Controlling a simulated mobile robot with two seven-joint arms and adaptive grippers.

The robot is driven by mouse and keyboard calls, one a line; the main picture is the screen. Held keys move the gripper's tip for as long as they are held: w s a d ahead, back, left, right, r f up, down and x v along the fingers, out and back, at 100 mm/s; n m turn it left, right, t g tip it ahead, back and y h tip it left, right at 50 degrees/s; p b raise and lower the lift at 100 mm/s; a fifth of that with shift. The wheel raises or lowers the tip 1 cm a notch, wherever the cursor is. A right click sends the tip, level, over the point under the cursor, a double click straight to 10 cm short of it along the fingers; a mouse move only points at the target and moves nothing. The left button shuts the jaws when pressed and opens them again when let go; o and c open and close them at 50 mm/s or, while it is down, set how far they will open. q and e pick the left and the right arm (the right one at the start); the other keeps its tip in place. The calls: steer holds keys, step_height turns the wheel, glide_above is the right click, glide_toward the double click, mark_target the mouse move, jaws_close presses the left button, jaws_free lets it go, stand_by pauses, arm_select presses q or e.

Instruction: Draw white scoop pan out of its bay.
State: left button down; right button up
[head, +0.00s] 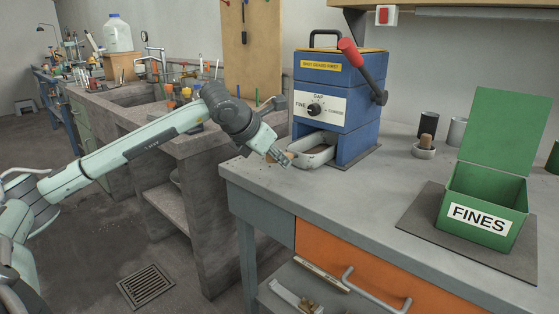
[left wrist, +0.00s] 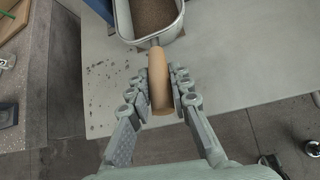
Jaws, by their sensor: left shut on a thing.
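The white scoop pan (head: 318,153) sits low in the bay at the foot of the blue grinder-like machine (head: 334,113), its near end showing outside the opening. Its rear part is hidden inside. In the left wrist view, the pan (left wrist: 181,31) holds brown grainy material, and its tan wooden handle (left wrist: 159,72) points towards me. My left gripper (head: 284,160) is at the bench's left edge, shut on this handle; its fingers (left wrist: 160,98) lie along both sides of it. My right gripper is not in view.
A green open-lidded box labelled FINES (head: 485,203) stands on a dark mat at the right. Small cups (head: 428,125) stand behind on the bench (head: 385,195). The bench between machine and box is clear. Brown crumbs (left wrist: 97,88) lie near the pan. A concrete sink bench (head: 190,148) is at left.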

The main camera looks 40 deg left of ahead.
arm_select(q)
steer(key=shift+s, duration=0.1)
steer(key=c, duration=1.3)
jaws_free()
steer(key=shift+r, duration=0.1)
steer(key=v, duration=1.2)
steer(key=shift+a, duration=0.1)
